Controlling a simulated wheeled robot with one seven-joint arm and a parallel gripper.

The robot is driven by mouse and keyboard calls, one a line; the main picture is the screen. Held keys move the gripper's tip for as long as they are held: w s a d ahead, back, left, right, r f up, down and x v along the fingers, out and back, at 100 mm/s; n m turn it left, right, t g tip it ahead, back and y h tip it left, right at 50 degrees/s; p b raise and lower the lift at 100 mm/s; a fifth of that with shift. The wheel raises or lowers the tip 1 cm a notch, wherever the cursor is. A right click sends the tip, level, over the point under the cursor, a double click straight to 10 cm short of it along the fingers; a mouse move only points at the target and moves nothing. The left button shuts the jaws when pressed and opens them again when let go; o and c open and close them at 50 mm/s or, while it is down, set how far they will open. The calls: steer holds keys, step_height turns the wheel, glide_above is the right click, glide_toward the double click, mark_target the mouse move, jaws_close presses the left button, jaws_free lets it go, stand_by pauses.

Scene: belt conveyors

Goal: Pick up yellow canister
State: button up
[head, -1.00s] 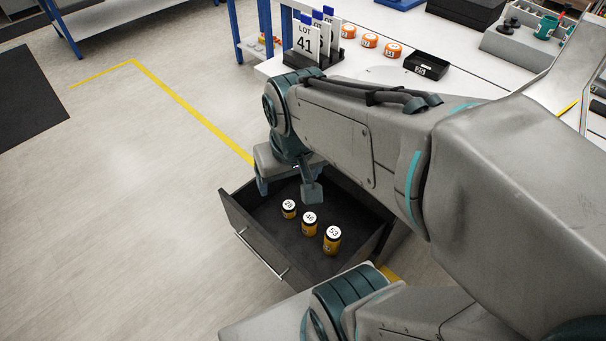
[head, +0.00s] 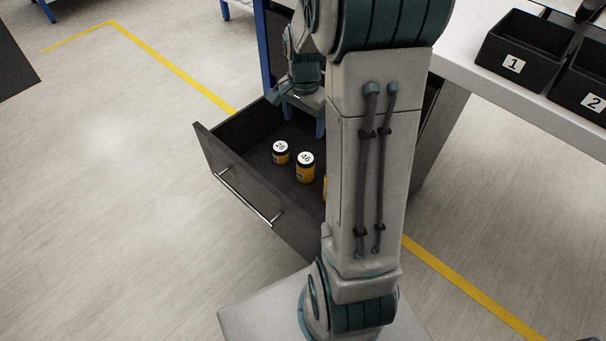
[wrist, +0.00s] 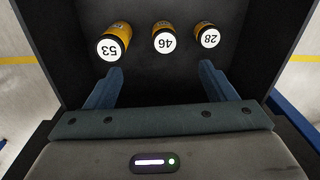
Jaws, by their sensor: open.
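Three yellow canisters with black lids and white number labels stand upright in the open drawer (head: 232,170). Canister 28 (head: 281,157) and canister 46 (head: 305,172) show in the head view; canister 53 is mostly hidden behind my arm there. In the wrist view, canister 53 (wrist: 115,40) is at left, canister 46 (wrist: 164,38) in the middle and canister 28 (wrist: 207,36) at right. My gripper (wrist: 158,82) is open and empty, its fingers apart and short of the canisters. In the head view, my gripper (head: 304,124) is above the drawer's back part.
The drawer's front panel with a metal handle (head: 248,200) faces lower left. A white table with black bins 1 (head: 512,64) and 2 (head: 594,103) is at right. A blue post (head: 264,45) stands behind the drawer.

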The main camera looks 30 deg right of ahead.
mark_target(310, 158)
steer(key=d+f+b, duration=0.1)
steer(key=f, duration=0.2)
steer(key=w+d+f+m+b, duration=0.1)
steer(key=f, duration=0.2)
steer(key=w+d+f+m+b, duration=0.1)
steer(key=f, duration=0.2)
steer(key=shift+d, duration=0.1)
step_height(310, 158, down, 8)
steer(key=b, duration=0.3)
steer(key=shift+r, duration=0.1)
steer(key=f+b, duration=0.1)
steer(key=f, duration=0.1)
steer(key=f+b, duration=0.1)
steer(key=a+f+b, duration=0.1)
steer(key=f, duration=0.1)
steer(key=shift+w+a+f, duration=0.1)
steer(key=shift+w+f, duration=0.2)
steer(key=shift+r, duration=0.1)
steer(key=c, duration=1.2)
